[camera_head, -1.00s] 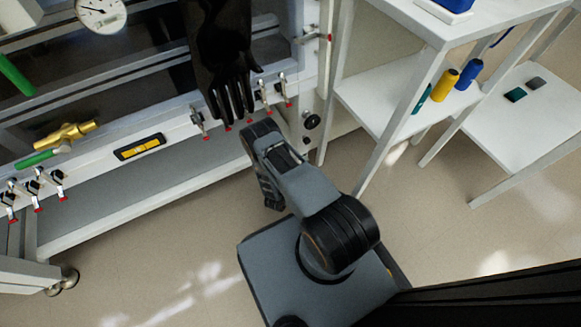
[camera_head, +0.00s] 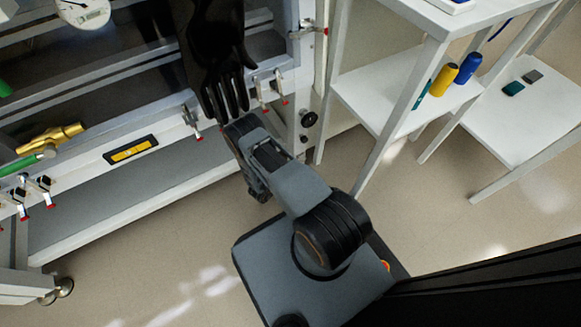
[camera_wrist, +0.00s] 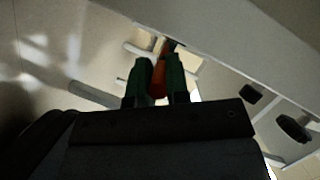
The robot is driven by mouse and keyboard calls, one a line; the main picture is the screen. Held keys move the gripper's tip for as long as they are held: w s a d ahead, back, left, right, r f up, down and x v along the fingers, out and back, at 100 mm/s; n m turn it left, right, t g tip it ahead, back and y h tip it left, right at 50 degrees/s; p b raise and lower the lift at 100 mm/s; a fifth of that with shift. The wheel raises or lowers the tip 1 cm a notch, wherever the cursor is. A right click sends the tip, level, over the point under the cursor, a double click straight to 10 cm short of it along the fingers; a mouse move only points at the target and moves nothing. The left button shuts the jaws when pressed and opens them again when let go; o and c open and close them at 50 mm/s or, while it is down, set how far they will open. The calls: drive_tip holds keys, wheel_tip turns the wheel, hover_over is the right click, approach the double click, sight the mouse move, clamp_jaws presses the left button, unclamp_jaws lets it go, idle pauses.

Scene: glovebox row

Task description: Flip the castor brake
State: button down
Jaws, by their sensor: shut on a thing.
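In the wrist view my gripper (camera_wrist: 159,70) has its two dark green fingers closed on either side of an orange-red lever (camera_wrist: 158,82), which looks like the castor brake. The lever's far end runs up toward a small dark part under a pale frame beam. The castor wheel itself is not clear in this view. In the head view my arm bends down beside the front right of the glovebox stand, and its own links hide the fingers and the lever.
The glovebox stand's pale lower rail (camera_head: 130,205) runs along the left. A black glove (camera_head: 217,60) hangs above my arm. A white shelf unit (camera_head: 400,105) with bottles stands to the right. Another stand foot (camera_head: 62,288) is at lower left. Floor between is clear.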

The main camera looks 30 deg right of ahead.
drive_tip(key=shift+w, duration=0.15)
drive_tip(key=c, duration=1.1)
unclamp_jaws()
drive_tip(key=p+v, duration=0.3)
drive_tip(key=v, duration=1)
drive_tip(key=shift+s+a+p, duration=0.25)
drive_tip(key=shift+a+p, duration=0.05)
drive_tip(key=shift+a, duration=0.05)
drive_tip(key=shift+r, duration=0.1)
